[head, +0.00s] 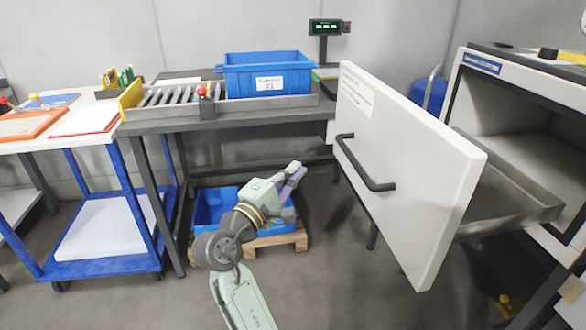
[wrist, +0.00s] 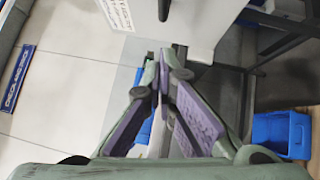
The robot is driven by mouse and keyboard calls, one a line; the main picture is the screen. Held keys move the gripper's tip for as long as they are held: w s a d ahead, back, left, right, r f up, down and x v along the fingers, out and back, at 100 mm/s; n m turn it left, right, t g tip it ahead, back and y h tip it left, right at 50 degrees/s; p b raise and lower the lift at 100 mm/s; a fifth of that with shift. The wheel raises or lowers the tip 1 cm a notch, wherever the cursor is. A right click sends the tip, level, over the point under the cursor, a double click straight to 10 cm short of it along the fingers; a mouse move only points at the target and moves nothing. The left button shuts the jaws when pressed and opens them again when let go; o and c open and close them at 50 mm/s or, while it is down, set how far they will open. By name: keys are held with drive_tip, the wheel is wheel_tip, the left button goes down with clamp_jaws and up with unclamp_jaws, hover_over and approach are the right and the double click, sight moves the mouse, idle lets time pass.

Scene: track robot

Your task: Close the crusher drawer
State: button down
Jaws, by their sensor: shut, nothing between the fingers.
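The crusher (head: 521,79) is a white cabinet with a dark opening at the right of the head view. Its drawer stands out to the left: a grey metal tray (head: 510,200) behind a large white front panel (head: 425,165). A black bar handle (head: 362,163) is on the panel's outer face. My gripper (head: 294,172) is left of the panel, apart from the handle. In the wrist view my gripper (wrist: 166,62) has its fingertips together and holds nothing. The panel (wrist: 205,20) and part of the handle (wrist: 164,9) show beyond the fingertips.
A roller conveyor table (head: 225,112) with a blue crate (head: 268,87) stands behind my arm. A blue bin (head: 212,207) on a wooden pallet (head: 270,241) is on the floor under it. A blue-framed table (head: 122,172) stands at the left. Floor before the panel looks clear.

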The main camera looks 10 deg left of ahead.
drive_tip(key=p, duration=0.1)
approach(336, 138)
drive_tip(key=w+a, duration=0.2)
drive_tip(key=w, duration=0.1)
drive_tip(key=shift+w+d+r+p, duration=0.1)
drive_tip(key=shift+w+d+p, duration=0.1)
drive_tip(key=shift+d, duration=0.45)
drive_tip(key=shift+w+d+r+p, duration=0.15)
drive_tip(key=shift+w+d, duration=0.1)
drive_tip(key=shift+d, duration=0.4)
drive_tip(key=shift+w+d+r+p, duration=0.1)
drive_tip(key=shift+w+d+p, duration=0.1)
drive_tip(key=shift+d, duration=0.4)
drive_tip(key=shift+d, duration=0.1)
drive_tip(key=w+d+p, duration=0.2)
drive_tip(key=w+d, duration=0.1)
drive_tip(key=d, duration=0.8)
drive_tip(key=w+d+p, duration=0.2)
drive_tip(key=w+d, duration=0.2)
drive_tip(key=d, duration=0.8)
drive_tip(key=w+d+p, duration=0.2)
drive_tip(key=w+d, duration=0.2)
drive_tip(key=d, duration=0.7)
drive_tip(key=shift+w+d, duration=0.1)
drive_tip(key=shift+d, duration=0.05)
drive_tip(key=shift+d, duration=0.1)
